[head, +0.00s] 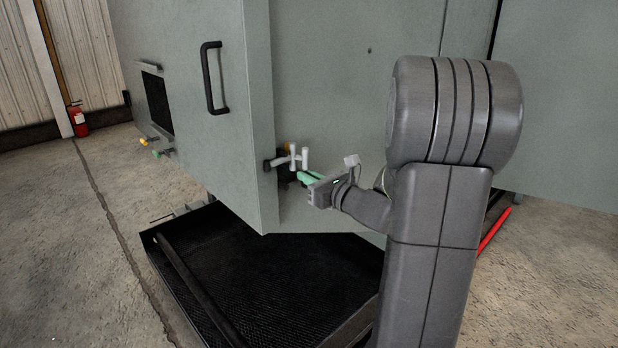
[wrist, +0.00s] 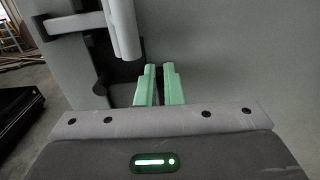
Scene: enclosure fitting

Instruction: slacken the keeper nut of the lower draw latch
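The draw latch shows in the head view as a pale handle with a crossbar (head: 293,157) at the cabinet door's lower right edge. The handle also fills the upper left of the wrist view (wrist: 122,28), beside a dark rounded latch part (wrist: 103,58). My gripper (head: 302,177) has green fingers just below and right of the handle. In the wrist view its fingers (wrist: 159,70) are a little apart, with a narrow gap and nothing visible between them. They point at the grey panel beside the latch. I cannot make out the keeper nut; it may be hidden.
The grey door (head: 200,100) with a black pull handle (head: 213,78) stands left of my arm. A black mesh-floored tray (head: 265,265) lies below. A fire extinguisher (head: 78,121) stands far left. Yellow and green-tipped rods (head: 150,141) stick out at the cabinet's left.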

